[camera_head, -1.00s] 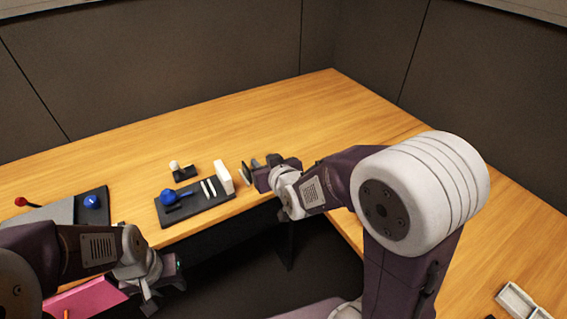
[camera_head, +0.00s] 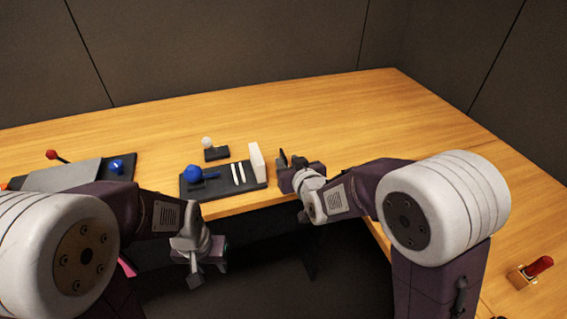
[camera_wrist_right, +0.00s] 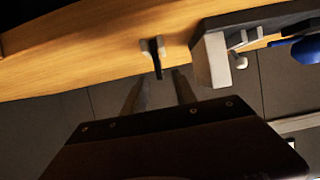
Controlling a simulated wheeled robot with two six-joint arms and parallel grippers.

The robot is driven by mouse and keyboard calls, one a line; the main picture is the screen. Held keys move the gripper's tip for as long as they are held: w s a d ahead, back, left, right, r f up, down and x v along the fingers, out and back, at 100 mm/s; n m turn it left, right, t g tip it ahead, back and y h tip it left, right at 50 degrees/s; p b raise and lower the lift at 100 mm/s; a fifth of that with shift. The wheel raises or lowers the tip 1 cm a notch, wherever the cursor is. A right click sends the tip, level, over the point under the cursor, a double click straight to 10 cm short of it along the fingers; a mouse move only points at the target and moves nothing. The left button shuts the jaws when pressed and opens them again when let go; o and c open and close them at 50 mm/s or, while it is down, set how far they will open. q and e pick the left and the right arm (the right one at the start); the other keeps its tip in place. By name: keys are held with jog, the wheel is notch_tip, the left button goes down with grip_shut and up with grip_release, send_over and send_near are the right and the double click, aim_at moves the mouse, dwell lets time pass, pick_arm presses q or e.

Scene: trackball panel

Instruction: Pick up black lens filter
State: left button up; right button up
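The black lens filter (camera_head: 282,157) looks like a thin dark disc standing on edge on the wooden table, right of the white block. In the right wrist view it shows as a dark upright strip (camera_wrist_right: 156,60) with a pale grey part beside it. My right gripper (camera_head: 289,171) is close to it. In the wrist view its two fingers (camera_wrist_right: 158,84) are apart, with the filter just beyond and between the tips; contact is not clear. My left gripper (camera_head: 196,277) hangs low in front of the table edge, away from the filter; its fingers are too small to judge.
A black panel (camera_head: 215,191) with a blue trackball (camera_head: 193,173), white strips and a white block (camera_head: 257,162) stands just left of the filter. A small black base with a white knob (camera_head: 208,143) is behind. A red-handled switch (camera_head: 540,266) is far right. The table behind is clear.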

aim_at(285, 157)
jog(key=x, duration=0.5)
jog(key=shift+b, duration=0.3)
jog(key=shift+r, duration=0.15)
grip_shut()
notch_tip(285, 157, up, 5)
jog(key=shift+d+f+p, duration=0.1)
jog(key=shift+p, duration=0.85)
jog(key=s+d+r+p, duration=0.2)
jog(key=s+d+r, duration=0.4)
jog(key=s+d, duration=0.1)
jog(key=shift+s+d, duration=0.35)
jog(key=shift+d, duration=0.5)
